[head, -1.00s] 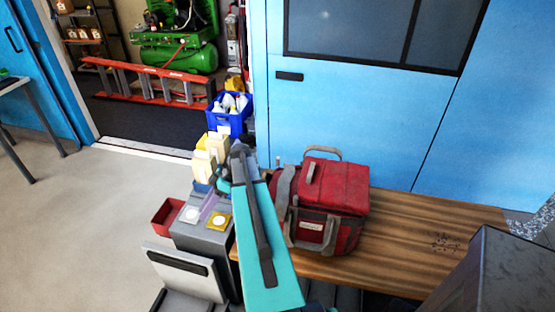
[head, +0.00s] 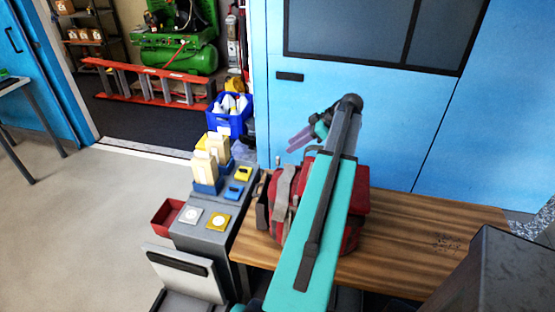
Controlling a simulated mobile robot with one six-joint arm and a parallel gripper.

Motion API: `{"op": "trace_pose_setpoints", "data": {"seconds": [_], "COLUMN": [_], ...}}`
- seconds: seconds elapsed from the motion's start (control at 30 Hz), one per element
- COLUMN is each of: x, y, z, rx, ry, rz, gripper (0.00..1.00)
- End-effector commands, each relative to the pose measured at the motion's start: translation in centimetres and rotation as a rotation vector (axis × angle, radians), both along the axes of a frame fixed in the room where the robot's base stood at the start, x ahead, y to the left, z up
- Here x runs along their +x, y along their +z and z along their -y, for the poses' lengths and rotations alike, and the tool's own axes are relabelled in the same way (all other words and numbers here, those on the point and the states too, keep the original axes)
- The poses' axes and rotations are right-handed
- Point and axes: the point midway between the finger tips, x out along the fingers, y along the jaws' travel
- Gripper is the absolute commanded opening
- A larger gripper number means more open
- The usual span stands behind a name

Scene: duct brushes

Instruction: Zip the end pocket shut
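A red and grey tool bag (head: 358,196) stands on the wooden bench top, its middle covered by my arm. Its left end shows a bulging red and grey part with a grey strap (head: 281,196), which may be the end pocket. The zip and its pull are too small to make out. My gripper (head: 291,146) is above and behind the bag, in front of the blue wall, clear of the bag. Its two purple fingers point left and look slightly apart, with nothing seen between them.
A blue crate of bottles (head: 229,116) and a red bin (head: 167,216) stand nearby. The blue wall (head: 400,120) closes off the back.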

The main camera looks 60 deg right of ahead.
Motion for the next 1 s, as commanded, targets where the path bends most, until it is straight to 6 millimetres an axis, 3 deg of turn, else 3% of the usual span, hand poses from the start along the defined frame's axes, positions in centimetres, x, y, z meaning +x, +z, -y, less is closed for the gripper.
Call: {"op": "trace_pose_setpoints", "data": {"seconds": [0.1,0.27,0.73,1.0], "x": [-2.1,-3.1,-2.9,-1.4], "y": [0.7,1.0,0.8,-0.6], "z": [1.3,1.8,1.7,1.2], "rx": [-0.011,-0.016,-0.015,-0.014], "ry": [-0.037,-0.053,-0.052,-0.052], "rz": [0.003,0.004,0.003,0.003], "gripper": [0.32,0.32,0.32,0.32]}}
